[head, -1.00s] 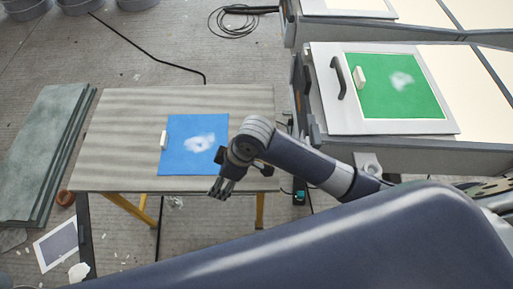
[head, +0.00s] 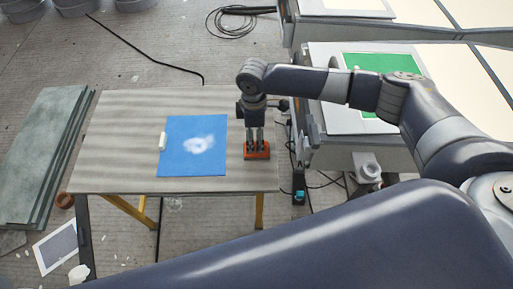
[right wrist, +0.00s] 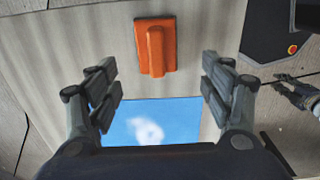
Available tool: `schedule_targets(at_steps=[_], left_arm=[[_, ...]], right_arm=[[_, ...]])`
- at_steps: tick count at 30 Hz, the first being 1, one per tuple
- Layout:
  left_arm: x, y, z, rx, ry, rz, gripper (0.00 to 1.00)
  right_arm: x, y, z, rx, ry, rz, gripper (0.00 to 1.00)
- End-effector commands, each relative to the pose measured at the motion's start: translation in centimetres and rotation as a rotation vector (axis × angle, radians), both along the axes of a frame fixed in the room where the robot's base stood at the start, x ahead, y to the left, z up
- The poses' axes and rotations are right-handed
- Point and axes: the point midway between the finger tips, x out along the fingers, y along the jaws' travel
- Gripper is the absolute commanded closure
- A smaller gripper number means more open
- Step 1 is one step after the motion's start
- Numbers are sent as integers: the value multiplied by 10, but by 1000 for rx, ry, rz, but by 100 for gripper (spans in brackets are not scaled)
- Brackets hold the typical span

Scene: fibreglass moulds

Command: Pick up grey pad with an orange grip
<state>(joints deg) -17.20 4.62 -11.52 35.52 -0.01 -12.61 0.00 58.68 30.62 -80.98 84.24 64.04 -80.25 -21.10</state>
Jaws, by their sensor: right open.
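The pad with an orange grip (head: 262,155) lies flat on the right part of the wooden table; its top looks orange. In the right wrist view the pad (right wrist: 155,45) lies ahead of the fingertips, its grip running lengthwise, and its grey part hardly shows. My right gripper (head: 257,146) points down over the pad in the head view and partly hides it. In the right wrist view its fingers (right wrist: 160,84) are spread wide with nothing between them.
A mould with a green panel (head: 375,62) stands right. Bare table surrounds the pad.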

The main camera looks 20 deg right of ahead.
Motion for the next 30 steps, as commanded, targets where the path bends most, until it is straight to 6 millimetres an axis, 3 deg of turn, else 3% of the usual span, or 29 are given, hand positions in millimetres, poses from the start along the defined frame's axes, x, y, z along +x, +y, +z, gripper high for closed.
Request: schedule_targets(at_steps=[18,28,29,30], left_arm=[[1,0,12,0,-1,0,69],[1,-1,12,-1,-1,1,69],[1,-1,12,0,-1,1,69],[1,-1,12,0,-1,1,69]], right_arm=[[2,-8,-70,0,0,-1,27],[2,-8,-79,1,-1,1,27],[2,-8,-79,1,-1,1,29],[2,-8,-79,1,-1,1,38]])
